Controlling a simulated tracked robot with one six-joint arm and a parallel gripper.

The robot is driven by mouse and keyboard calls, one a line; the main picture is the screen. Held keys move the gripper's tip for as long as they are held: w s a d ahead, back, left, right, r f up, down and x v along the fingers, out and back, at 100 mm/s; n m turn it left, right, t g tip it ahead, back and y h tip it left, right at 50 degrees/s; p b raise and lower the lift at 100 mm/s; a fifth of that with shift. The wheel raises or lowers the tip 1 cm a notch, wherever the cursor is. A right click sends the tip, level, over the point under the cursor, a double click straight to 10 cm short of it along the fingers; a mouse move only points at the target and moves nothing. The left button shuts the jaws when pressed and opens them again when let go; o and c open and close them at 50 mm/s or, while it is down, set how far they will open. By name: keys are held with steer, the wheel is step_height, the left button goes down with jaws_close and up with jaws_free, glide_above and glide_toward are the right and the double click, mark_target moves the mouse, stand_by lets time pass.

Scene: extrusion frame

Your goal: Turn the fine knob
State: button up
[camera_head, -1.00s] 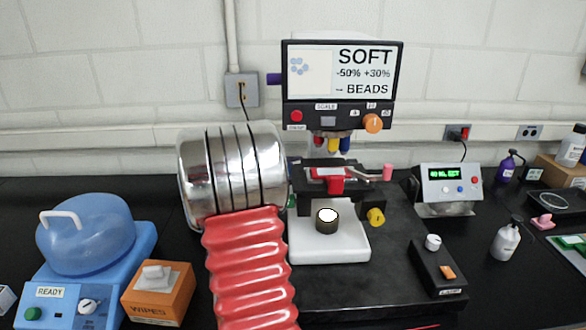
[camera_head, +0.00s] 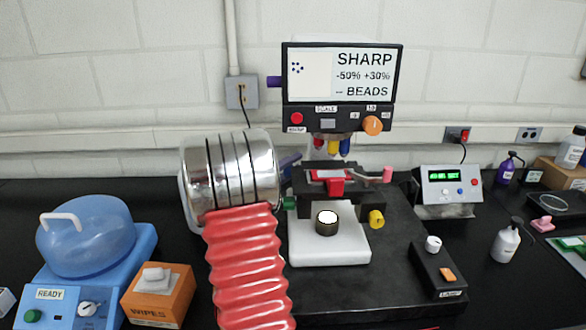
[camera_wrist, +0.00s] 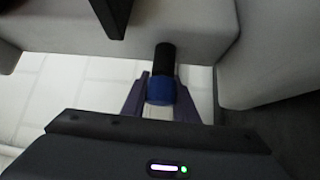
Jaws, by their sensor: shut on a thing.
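A microscope stands at the centre with a screen (camera_head: 340,75) reading SHARP and "-50% +30% -- BEADS". In the wrist view a blue knob (camera_wrist: 161,91) on a black shaft (camera_wrist: 164,60) sits between the purple fingers of my gripper (camera_wrist: 160,104). My gripper is shut on it. No label shows on this knob. In the head view my silver and red arm hides the knob and most of my gripper; only a bit of purple shows beside the microscope. A yellow knob (camera_head: 376,219) is on its right side and a green knob (camera_head: 289,203) on its left.
A blue-lidded machine (camera_head: 86,235) and an orange wipes box (camera_head: 157,293) stand at left. Pale microscope body parts closely surround my gripper.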

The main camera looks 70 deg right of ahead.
steer(key=shift+s+a+r+m+g+h, duration=0.15)
steer(key=shift+m+g+h, duration=0.45)
steer(key=shift+m, duration=0.4)
steer(key=shift+d+r+m+g+h, duration=0.1)
steer(key=shift+m+g+h, duration=0.5)
steer(key=shift+m, duration=0.4)
steer(key=shift+a, duration=0.1)
steer(key=o, duration=1.1)
steer(key=shift+r, duration=0.15)
steer(key=shift+c, duration=0.2)
steer(key=shift+r, duration=0.15)
